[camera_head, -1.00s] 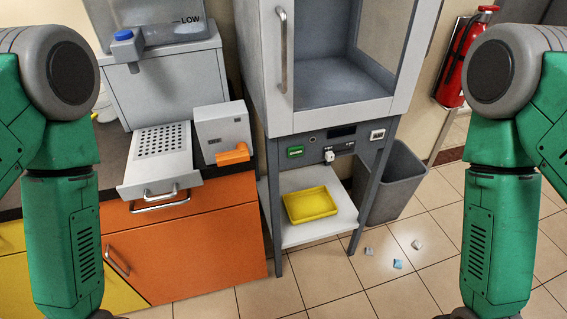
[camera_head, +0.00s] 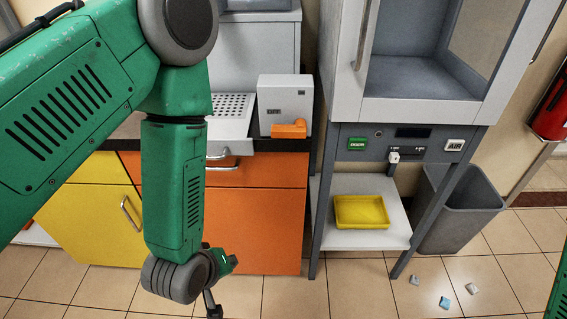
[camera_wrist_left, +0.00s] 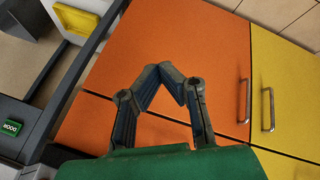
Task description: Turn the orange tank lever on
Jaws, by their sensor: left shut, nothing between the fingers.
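The orange tank lever (camera_head: 290,129) sticks out sideways from the lower front of a pale control box (camera_head: 286,93). The box stands on the counter, right of a perforated drip tray (camera_head: 230,114). A small dark label above the lever is too small to read surely. My left gripper (camera_head: 212,306) hangs low in front of the orange cabinet, below and left of the lever and well apart from it. In the left wrist view my left gripper (camera_wrist_left: 168,71) is shut and empty, its fingertips together before the orange cabinet doors. The lever is not in that view. My right gripper is out of view.
The counter with orange cabinet (camera_head: 262,215) and yellow cabinet (camera_head: 85,215) stands ahead. To its right are a grey stand with a yellow tray (camera_head: 361,211) on its shelf and a grey bin (camera_head: 450,215). Several small scraps (camera_head: 445,302) lie on the floor.

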